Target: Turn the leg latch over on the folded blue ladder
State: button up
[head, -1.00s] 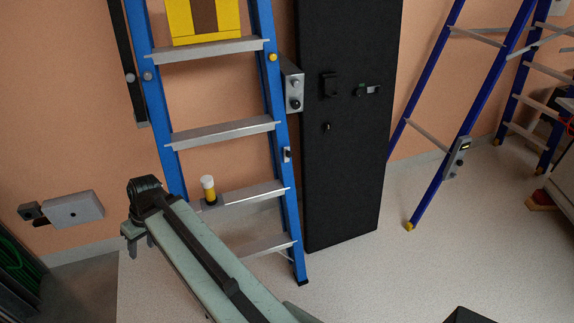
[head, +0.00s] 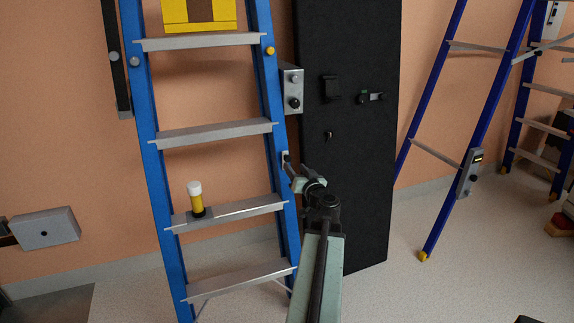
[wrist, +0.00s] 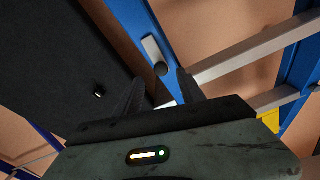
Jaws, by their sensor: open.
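The folded blue ladder (head: 153,160) stands upright against the wall in the head view. The leg latch (head: 285,158) is a small pale plate on its right rail, partly hidden by my gripper. In the wrist view, the latch (wrist: 152,48) is a light grey bar lying along the blue rail, with a dark round knob at its lower end. My gripper (head: 292,168) is close to the rail at the latch. In the wrist view, the dark fingers of my gripper (wrist: 160,88) are apart, with the rail and knob between and beyond them. I cannot tell whether they touch the latch.
A yellow bottle with a white cap (head: 196,199) stands on a ladder step. A black panel (head: 345,210) stands just right of the ladder. A second blue ladder (head: 490,110) stands open at the right. The floor between (head: 400,280) is clear.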

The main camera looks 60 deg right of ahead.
aim_at(287, 160)
jog(key=x, duration=0.7)
jog(key=shift+w, duration=0.15)
jog(key=c, duration=1)
grip_shut()
jog(key=shift+w+a, duration=0.1)
